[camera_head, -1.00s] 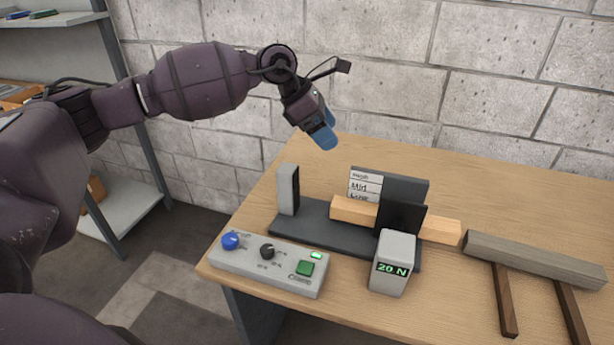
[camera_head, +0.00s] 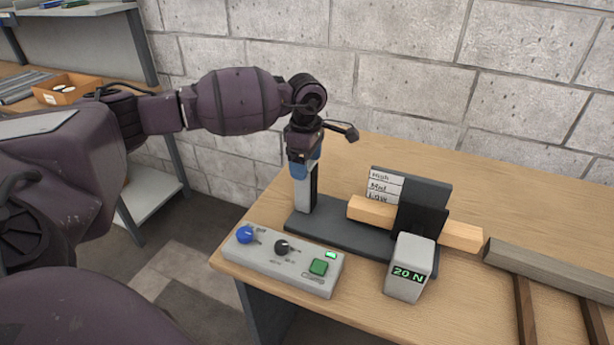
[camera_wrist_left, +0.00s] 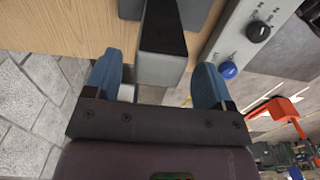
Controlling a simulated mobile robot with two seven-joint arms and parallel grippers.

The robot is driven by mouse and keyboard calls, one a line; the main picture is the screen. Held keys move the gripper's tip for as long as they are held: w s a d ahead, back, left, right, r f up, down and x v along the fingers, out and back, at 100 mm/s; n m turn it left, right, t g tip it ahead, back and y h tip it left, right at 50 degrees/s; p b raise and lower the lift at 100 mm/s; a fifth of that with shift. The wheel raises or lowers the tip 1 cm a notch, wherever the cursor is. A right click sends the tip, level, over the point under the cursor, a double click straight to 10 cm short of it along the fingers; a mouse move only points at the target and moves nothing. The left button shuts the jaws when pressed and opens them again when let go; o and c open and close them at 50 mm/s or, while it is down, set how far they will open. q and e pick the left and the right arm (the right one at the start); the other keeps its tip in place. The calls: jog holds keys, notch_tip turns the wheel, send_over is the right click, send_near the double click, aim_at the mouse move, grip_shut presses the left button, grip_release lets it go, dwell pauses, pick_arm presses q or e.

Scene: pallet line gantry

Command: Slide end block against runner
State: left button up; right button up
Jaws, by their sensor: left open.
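The end block (camera_head: 303,196) is a grey upright block with a dark face, standing at the left end of the dark base (camera_head: 340,229). My left gripper (camera_head: 304,170) is over its top with blue fingers pointing down. In the left wrist view the open fingers (camera_wrist_left: 156,82) lie on either side of the end block (camera_wrist_left: 162,62), with a gap showing at each side. A wooden bar (camera_head: 460,236), which I take as the runner, lies across the fixture, right of the end block and apart from it. A dark upright hides its middle. My right gripper is not in view.
A control box (camera_head: 280,262) with a blue knob, black knob and green button sits in front. A grey block reading 20 N (camera_head: 409,268) stands at the fixture's right. A High/Mid/Low label plate (camera_head: 385,187) is behind. A grey beam (camera_head: 548,268) lies right.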

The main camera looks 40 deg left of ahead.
aim_at(306, 187)
pick_arm(q)
notch_tip(306, 187, down, 4)
jog(key=shift+f, duration=0.2)
